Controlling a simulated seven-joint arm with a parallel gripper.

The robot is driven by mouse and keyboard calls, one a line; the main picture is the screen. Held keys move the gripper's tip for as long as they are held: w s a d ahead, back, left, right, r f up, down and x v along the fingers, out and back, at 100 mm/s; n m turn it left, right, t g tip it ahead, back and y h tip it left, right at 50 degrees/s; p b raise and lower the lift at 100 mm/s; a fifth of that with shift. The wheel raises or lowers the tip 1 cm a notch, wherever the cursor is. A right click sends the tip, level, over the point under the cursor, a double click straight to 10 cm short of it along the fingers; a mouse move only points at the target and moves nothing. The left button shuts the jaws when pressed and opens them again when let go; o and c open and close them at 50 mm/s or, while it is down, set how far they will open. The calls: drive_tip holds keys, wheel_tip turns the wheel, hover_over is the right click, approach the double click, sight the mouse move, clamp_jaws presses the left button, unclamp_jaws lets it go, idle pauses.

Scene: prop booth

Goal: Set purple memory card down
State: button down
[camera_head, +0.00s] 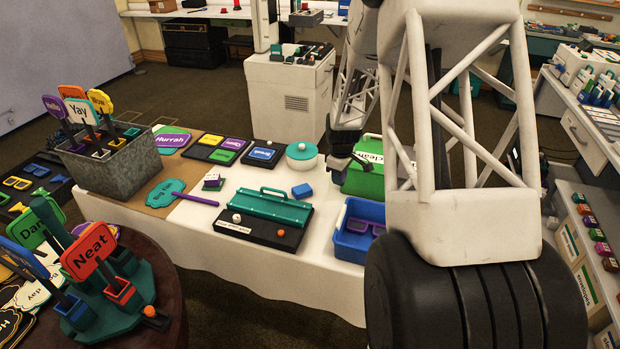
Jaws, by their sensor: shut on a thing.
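My gripper (340,160) is at the right part of the white table, low beside the green box. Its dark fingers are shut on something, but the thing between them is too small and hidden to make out. A black board (217,161) at the back of the table bears yellow, purple and green cards; a purple card (235,144) lies at its back right. To its right a smaller black board (251,162) bears a blue card (262,153). My gripper is well to the right of both boards.
A green box (368,178) stands close by my gripper. A round teal-lidded tin (302,156), a blue block (302,191), a teal case (272,206) and a blue bin (352,246) stand nearby. My arm hides much of the right side.

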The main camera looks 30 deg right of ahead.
drive_tip(key=w+a+n, duration=0.1)
drive_tip(key=w+a, duration=0.7)
drive_tip(key=w, duration=0.6)
drive_tip(key=n, duration=0.1)
hover_over(265, 182)
drive_tip(key=shift+w+r, duration=0.15)
drive_tip(key=shift+f, duration=3.15)
drive_tip(key=shift+f, duration=1.9)
